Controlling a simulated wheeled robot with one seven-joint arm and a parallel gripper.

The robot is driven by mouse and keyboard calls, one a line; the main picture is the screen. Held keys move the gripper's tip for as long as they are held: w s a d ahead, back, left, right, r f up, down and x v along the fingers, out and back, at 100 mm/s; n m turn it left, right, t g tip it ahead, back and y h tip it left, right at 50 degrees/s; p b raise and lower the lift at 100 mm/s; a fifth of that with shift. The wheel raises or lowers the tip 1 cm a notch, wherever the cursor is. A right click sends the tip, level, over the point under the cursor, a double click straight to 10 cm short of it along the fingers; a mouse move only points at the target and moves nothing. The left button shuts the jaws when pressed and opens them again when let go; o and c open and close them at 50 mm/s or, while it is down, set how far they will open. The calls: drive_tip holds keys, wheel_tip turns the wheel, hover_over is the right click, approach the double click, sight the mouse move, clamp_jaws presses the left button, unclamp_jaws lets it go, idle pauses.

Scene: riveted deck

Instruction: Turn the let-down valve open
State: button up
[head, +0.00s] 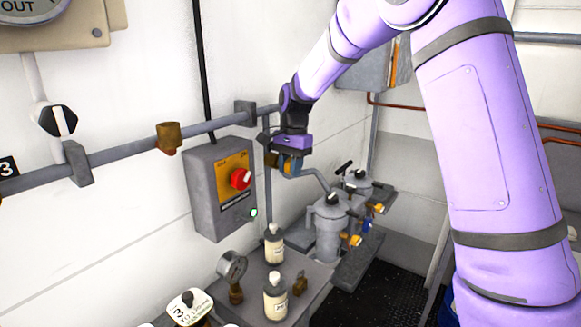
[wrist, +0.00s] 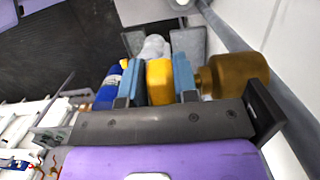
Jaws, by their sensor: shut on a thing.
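My gripper (head: 290,163) is at the wall, near the pipe right of the grey switch box. In the wrist view, its two blue-padded fingers (wrist: 157,75) are shut on a yellow handle (wrist: 160,84), which seems to be the let-down valve's; no label on it is readable. A brass fitting (wrist: 235,76) sits just right of the fingers, close to the wall. The gripper's body hides most of the valve in the head view, so how far it is turned cannot be told.
The grey box (head: 205,195) with a red rotary switch (head: 240,179) is left of my gripper. Below stand two bottles (head: 275,247), a pressure gauge (head: 232,265) and grey canisters (head: 329,225) with small yellow-handled valves (head: 355,241). A horizontal pipe (head: 120,152) runs along the wall.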

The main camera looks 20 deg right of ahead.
drive_tip(key=shift+f+t+h, duration=0.1)
drive_tip(key=shift+t+h, duration=1.2)
drive_tip(key=shift+h, duration=0.4)
drive_tip(key=o, duration=0.9)
drive_tip(key=v, duration=1)
drive_tip(key=shift+s+a+r, duration=0.1)
drive_tip(key=shift+a+r, duration=0.1)
drive_tip(key=shift+r, duration=0.15)
